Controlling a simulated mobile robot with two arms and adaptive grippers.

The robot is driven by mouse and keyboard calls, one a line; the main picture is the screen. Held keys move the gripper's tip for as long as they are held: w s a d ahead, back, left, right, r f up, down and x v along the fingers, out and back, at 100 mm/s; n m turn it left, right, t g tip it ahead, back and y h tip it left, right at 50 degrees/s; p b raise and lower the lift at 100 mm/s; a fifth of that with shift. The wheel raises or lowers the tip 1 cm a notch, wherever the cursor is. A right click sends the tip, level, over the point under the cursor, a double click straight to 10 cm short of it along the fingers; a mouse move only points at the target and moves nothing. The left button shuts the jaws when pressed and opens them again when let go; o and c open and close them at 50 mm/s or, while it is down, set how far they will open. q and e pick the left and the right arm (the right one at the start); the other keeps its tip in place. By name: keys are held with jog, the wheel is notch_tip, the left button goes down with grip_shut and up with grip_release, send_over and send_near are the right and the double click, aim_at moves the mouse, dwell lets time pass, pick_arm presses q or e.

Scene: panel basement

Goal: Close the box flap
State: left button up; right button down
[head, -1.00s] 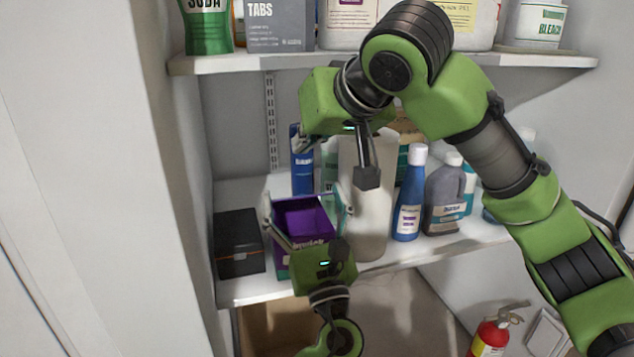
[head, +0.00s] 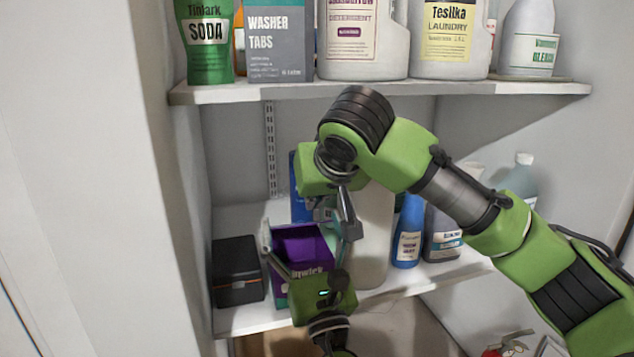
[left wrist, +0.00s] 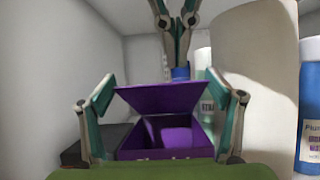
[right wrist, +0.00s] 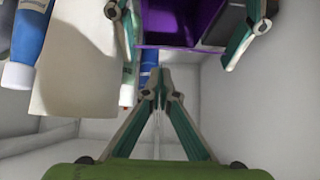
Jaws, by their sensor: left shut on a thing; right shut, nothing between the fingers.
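The purple box (head: 300,246) stands on the lower shelf with its top open. In the left wrist view its flap (left wrist: 160,97) is raised at the back edge and leans forward over the opening, with the interior (left wrist: 178,138) visible below. My left gripper (left wrist: 164,118) has one finger on each side of the box and is shut on it from the front. My right gripper (right wrist: 162,72) is shut and empty. Its fingers (left wrist: 176,58) point down behind the raised flap; I cannot tell whether they touch it.
A black box (head: 237,272) stands close on the left. A large pale cylinder (head: 373,235) stands close on the right, with a blue bottle (head: 408,232) and a grey bottle (head: 443,236) beyond it. The upper shelf (head: 375,92) with detergents hangs above my right arm.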

pick_arm(q)
jog(key=shift+a+f, duration=0.1)
pick_arm(e)
jog(key=shift+s+d+f, duration=0.15)
jog(key=shift+s+f, duration=0.4)
jog(key=shift+f, duration=0.3)
